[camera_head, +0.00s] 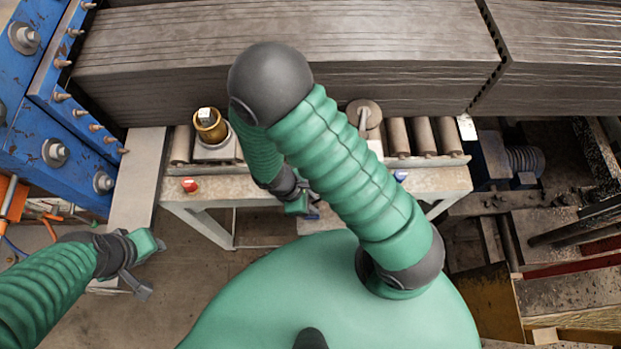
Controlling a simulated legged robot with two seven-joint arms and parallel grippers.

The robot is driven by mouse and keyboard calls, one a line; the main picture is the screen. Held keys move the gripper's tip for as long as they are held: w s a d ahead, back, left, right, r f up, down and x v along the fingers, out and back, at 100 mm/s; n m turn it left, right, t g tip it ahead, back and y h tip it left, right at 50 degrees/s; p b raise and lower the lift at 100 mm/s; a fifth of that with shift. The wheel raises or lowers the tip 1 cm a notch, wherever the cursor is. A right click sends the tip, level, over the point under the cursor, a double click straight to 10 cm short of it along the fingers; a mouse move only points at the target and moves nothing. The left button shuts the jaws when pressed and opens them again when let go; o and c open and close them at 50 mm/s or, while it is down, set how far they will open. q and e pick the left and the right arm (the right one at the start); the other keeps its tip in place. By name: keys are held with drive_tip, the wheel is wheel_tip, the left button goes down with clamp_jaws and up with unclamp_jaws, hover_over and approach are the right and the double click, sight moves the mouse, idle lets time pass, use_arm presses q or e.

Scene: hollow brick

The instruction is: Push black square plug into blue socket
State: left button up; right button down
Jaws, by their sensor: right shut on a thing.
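My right gripper (299,203) shows beneath the bend of my green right arm, at the front edge of the bench. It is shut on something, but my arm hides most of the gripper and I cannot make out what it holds. I cannot pick out the black square plug. My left gripper (150,268) is at the lower left, away from the bench, with its fingers apart and nothing between them.
A metal bench (440,182) with rollers carries a brass cylinder (210,128) with a pale square top. A red button (189,185) and a blue button (401,175) sit on its front edge. Stacked grey slabs (200,60) lie behind. A blue machine frame (50,110) stands left.

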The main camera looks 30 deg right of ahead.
drive_tip(key=shift+f+b, duration=1.1)
drive_tip(key=shift+f, duration=0.25)
idle(0.5)
drive_tip(key=c, duration=1.2)
unclamp_jaws()
drive_tip(key=shift+o, duration=0.2)
drive_tip(key=b+v, duration=0.1)
drive_tip(key=v, duration=1.6)
drive_tip(key=shift+s+f, duration=0.1)
drive_tip(key=shift+f, duration=0.05)
